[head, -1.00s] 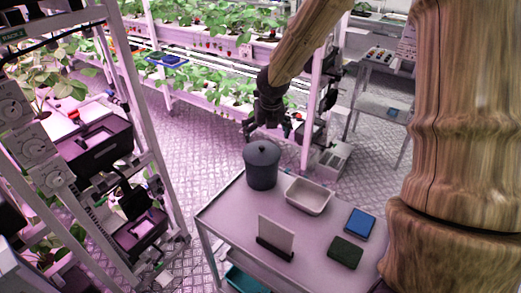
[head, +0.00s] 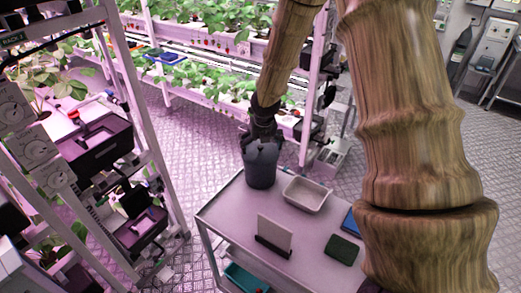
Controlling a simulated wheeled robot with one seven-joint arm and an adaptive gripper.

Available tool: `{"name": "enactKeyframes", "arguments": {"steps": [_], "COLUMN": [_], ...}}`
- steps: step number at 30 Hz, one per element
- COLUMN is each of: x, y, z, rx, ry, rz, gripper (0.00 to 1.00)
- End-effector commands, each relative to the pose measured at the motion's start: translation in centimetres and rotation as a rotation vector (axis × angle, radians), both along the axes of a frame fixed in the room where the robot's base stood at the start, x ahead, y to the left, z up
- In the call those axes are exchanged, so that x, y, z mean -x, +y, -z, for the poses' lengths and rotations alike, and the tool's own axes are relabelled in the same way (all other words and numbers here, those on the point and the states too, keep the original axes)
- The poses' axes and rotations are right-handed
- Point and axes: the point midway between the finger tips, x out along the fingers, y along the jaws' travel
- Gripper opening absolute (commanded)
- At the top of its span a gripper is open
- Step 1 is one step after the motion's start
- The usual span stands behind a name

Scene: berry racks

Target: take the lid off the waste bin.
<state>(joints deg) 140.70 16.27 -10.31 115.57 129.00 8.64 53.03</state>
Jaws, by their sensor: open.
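The dark grey waste bin (head: 260,172) stands upright at the far left corner of the cart top, in the head view. Its lid (head: 258,146) is on top of it, partly hidden by my gripper. My gripper (head: 261,140) is dark and points down at the top of the bin, its fingers around or just above the middle of the lid. It is open. Whether the fingers touch the lid or its knob cannot be told, as the knob is hidden behind them.
The cart (head: 228,205) also holds an empty light tray (head: 306,195) right of the bin, an upright white panel (head: 275,234) in a dark stand, a dark green pad (head: 342,249) and a blue item (head: 350,222). Plant racks (head: 200,92) stand behind; a shelf frame (head: 150,140) rises at left.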

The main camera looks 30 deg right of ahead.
Motion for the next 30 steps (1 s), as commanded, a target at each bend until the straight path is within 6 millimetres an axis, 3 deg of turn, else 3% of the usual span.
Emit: {"name": "enactKeyframes", "arguments": {"steps": [14, 24, 30], "x": [-0.3, -0.3, -0.2], "y": [-0.1, -0.1, -0.1], "z": [1.2, 1.2, 1.4], "rx": [0.0, 0.0, 0.0], "ry": [0.0, 0.0, 0.002], "rz": [-0.001, -0.001, -0.001], "gripper": [1.0, 0.44, 0.35]}}
